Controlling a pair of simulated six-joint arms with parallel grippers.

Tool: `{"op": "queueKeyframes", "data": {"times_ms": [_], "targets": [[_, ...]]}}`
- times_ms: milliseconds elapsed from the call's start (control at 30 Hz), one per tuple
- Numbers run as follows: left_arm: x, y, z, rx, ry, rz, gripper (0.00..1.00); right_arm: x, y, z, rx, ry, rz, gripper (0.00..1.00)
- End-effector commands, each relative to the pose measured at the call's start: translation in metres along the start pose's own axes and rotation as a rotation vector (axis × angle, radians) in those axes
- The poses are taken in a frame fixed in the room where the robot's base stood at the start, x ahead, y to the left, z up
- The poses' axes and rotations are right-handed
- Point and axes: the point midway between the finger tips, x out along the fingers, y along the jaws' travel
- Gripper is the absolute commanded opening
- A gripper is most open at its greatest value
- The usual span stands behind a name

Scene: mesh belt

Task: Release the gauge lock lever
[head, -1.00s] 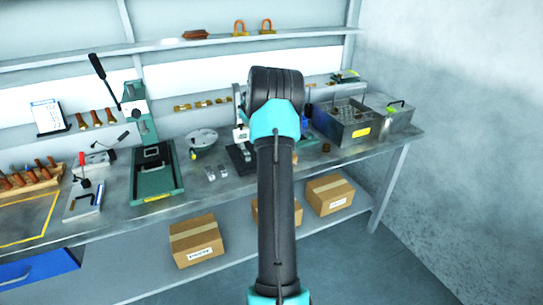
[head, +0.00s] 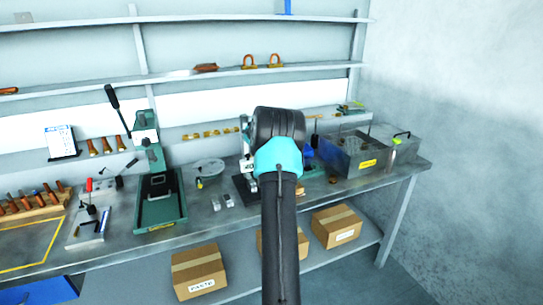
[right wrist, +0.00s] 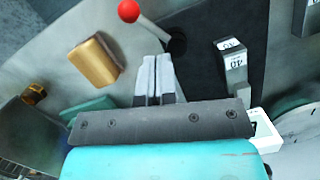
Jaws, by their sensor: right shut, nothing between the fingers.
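In the right wrist view a lever with a red ball knob (right wrist: 128,11) has a pale rod running to a dark round pivot on a black plate (right wrist: 210,80). My right gripper (right wrist: 157,60) is shut and empty, with its fingertips close beside the rod and pivot. I cannot tell whether they touch the rod. In the head view my right arm (head: 279,165) reaches over the bench and hides its own fingers and this lever. A block marked 40 (right wrist: 234,62) stands right of the fingers; part of the marked fixture (head: 249,166) shows left of my arm. My left gripper is not in view.
A brass-coloured block (right wrist: 95,61) and a brass nut (right wrist: 34,94) lie left of my fingers. A green press (head: 160,200) stands left on the bench, and a grey metal box (head: 345,160) stands right. Another red-tipped lever (head: 89,184) is far left.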

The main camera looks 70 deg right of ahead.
Motion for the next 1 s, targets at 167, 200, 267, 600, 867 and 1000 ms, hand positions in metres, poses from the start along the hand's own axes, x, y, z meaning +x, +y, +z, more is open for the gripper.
{"op": "queueKeyframes", "data": {"times_ms": [167,200,267,600,867,1000], "targets": [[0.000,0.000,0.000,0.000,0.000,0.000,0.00,-0.028,-0.004,-0.009,-0.001,0.005,0.000,0.00],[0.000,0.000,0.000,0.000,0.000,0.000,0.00,-0.036,-0.004,-0.008,-0.002,0.004,0.000,0.00],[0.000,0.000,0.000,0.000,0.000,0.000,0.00,-0.047,-0.005,-0.009,-0.002,0.003,0.000,0.00],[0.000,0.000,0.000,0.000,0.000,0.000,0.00,-0.100,-0.006,-0.008,-0.001,0.003,0.000,0.00],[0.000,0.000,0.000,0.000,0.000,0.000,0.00,-0.108,-0.006,-0.007,-0.001,0.000,0.000,0.00],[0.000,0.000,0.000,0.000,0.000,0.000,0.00,-0.108,-0.006,-0.007,-0.001,0.000,0.000,0.00]]}}
